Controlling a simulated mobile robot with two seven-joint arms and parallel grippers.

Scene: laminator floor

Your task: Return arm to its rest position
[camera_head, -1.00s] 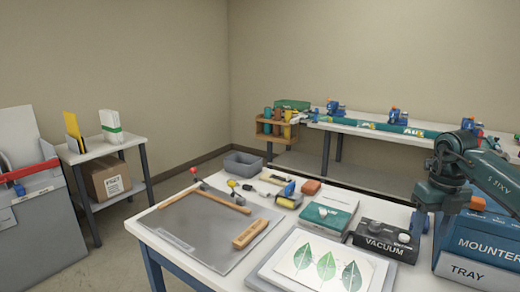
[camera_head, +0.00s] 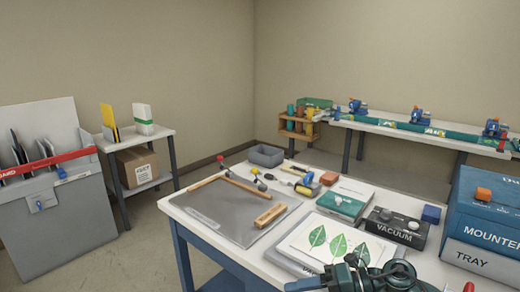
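Part of a teal arm (camera_head: 365,277), most likely my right arm, shows low at the bottom edge, in front of the white-topped table (camera_head: 222,253). Its dark joints and hoses overlap the near edge of the print with green leaves (camera_head: 337,241). No gripper fingers can be made out on it, and the frame cuts off the rest. My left arm and gripper are out of view.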

